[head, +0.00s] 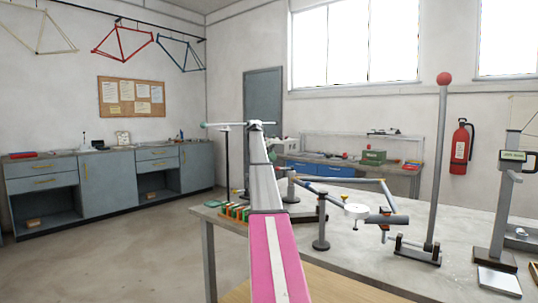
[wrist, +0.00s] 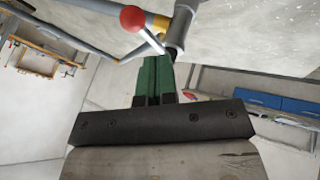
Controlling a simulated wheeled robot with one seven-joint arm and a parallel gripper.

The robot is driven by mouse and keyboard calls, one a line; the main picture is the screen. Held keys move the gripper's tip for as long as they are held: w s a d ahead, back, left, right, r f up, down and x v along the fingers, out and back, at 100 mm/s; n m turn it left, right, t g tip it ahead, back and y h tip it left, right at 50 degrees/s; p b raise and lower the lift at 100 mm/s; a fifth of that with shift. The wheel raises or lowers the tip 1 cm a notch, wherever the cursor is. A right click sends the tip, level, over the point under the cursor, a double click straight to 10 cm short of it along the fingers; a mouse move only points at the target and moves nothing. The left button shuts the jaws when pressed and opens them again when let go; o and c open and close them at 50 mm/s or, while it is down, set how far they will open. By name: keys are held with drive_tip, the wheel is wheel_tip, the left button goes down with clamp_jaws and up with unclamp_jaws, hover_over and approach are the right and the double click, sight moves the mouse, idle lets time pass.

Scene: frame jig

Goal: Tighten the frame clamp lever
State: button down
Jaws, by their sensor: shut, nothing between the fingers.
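In the wrist view, my gripper (wrist: 155,62) has two green fingers, shut together with nothing between them. A lever with a red ball (wrist: 133,18) lies just beyond the fingertips. Its thin pale rod (wrist: 152,40) runs from the ball down and right to a dark grey tube. I cannot tell whether the fingertips touch the rod. A yellow part (wrist: 158,20) sits beside the grey tube (wrist: 182,22). In the head view, a bicycle frame (head: 340,181) is held over the bench; my arm hides part of that area, and I cannot make out my fingers there.
The grey workbench (head: 385,262) spans the right. A tall upright bar with a red ball (head: 444,78) rises from a dark base on it. A scale-like stand (head: 500,205) is at far right. A round-topped post (head: 320,235) stands nearer my arm. Floor at left is clear.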

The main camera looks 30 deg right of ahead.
drive_tip(key=x, duration=0.5)
drive_tip(key=shift+s+d+f+n+t+h, duration=0.15)
drive_tip(key=shift+s+n+t, duration=0.15)
drive_tip(key=shift+s+n, duration=0.3)
drive_tip(key=shift+s+a+n+t+h, duration=0.15)
drive_tip(key=shift+s+n+t, duration=0.15)
drive_tip(key=shift+s+n, duration=0.35)
